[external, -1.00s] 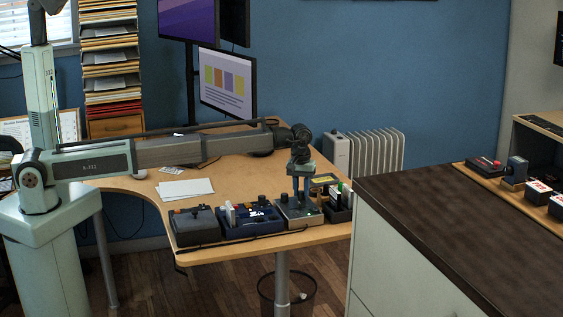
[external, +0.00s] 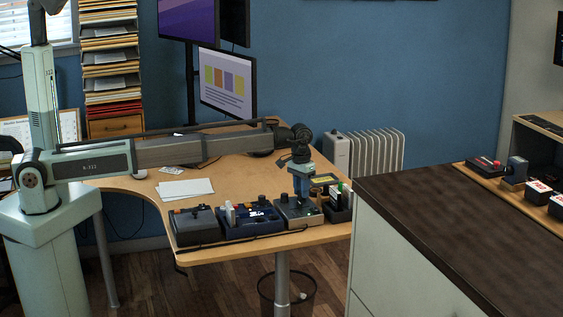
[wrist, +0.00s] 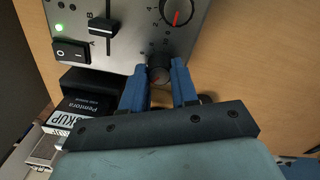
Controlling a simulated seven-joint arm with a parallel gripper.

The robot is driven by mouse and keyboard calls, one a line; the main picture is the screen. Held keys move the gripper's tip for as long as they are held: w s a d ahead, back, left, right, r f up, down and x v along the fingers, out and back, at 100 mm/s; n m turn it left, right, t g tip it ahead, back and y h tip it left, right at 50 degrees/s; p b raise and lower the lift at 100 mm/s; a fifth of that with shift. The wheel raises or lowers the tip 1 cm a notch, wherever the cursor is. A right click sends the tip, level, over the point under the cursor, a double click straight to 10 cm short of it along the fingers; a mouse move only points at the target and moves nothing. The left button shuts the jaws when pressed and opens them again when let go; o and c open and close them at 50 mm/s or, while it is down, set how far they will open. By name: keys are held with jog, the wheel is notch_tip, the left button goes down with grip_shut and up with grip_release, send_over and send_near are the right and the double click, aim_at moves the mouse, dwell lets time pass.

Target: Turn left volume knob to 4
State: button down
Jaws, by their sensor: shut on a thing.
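The grey control box (external: 298,214) stands on the desk below my gripper (external: 302,197). In the wrist view its grey panel (wrist: 135,22) shows a dark round knob (wrist: 159,68) between the blue fingertips of my gripper (wrist: 160,72). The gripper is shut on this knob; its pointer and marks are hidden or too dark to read. A second knob (wrist: 177,10) with a red pointer and a number scale sits above it, clear of the fingers. I cannot tell from the panel which knob is the left volume one.
The panel also has a slider (wrist: 103,25), a rocker switch (wrist: 71,51) and a green light (wrist: 59,28). A blue box (external: 250,219) stands left of the control box, and a holder (external: 338,213) stands close on its right. Papers (external: 185,189) lie on the desk.

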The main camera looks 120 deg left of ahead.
jog(key=m, duration=0.7)
dwell(0.6)
jog(key=c, duration=0.9)
grip_release()
jog(key=shift+o, duration=0.2)
notch_tip(320, 180, up, 14)
jog(key=shift+a, duration=0.15)
jog(key=shift+f, duration=0.1)
